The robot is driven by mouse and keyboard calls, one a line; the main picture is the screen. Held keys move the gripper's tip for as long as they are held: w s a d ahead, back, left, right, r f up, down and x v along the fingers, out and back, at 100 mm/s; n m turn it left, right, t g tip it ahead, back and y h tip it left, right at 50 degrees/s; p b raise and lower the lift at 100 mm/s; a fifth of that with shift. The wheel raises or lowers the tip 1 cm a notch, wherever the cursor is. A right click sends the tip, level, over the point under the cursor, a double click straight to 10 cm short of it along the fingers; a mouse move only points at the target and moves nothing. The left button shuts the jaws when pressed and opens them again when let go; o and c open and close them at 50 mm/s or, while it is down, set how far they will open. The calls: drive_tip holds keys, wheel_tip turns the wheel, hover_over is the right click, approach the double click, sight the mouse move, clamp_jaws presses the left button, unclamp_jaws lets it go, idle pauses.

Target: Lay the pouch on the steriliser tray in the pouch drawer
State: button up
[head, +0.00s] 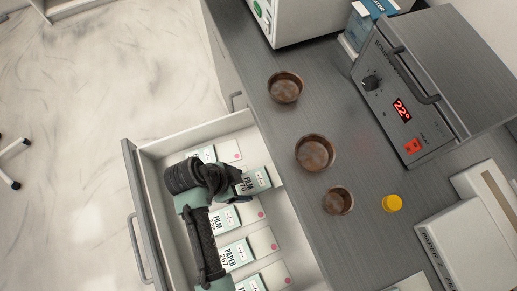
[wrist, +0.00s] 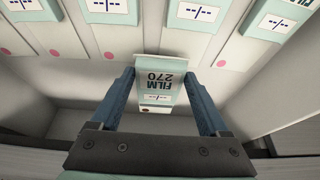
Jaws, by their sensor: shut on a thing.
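A pale pouch (head: 255,182) with a teal end, marked FILM 270 in the wrist view (wrist: 158,82), is held in my gripper (wrist: 161,76). One blue finger is on each side of it. In the head view my gripper (head: 241,188) is over the open pouch drawer (head: 132,185), near its counter side. Several similar pouches lie in the drawer in a row, labelled FILM or PAPER, with pink dots. I cannot tell the held pouch's exact height above the drawer floor. I do not see a steriliser tray clearly.
The grey counter (head: 262,95) carries three brown bowls, one being the middle bowl (head: 315,153), and a yellow cap (head: 392,203). A grey device (head: 400,90) showing 22° stands at the back right. A white machine (head: 300,18) stands at the top. Open floor lies left of the drawer.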

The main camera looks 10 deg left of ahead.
sight(262, 177)
drive_tip(key=w+d, duration=0.2)
drive_tip(key=d, duration=0.1)
drive_tip(key=w+d, duration=0.1)
drive_tip(key=d, duration=0.1)
drive_tip(key=shift+w+p, duration=0.35)
drive_tip(key=shift+w, duration=0.05)
drive_tip(key=shift+s+a+x, duration=0.1)
drive_tip(key=shift+a+x, duration=0.05)
drive_tip(key=shift+x, duration=0.7)
drive_tip(key=shift+s+a+x, duration=0.15)
drive_tip(key=shift+x, duration=0.75)
drive_tip(key=shift+f, duration=0.2)
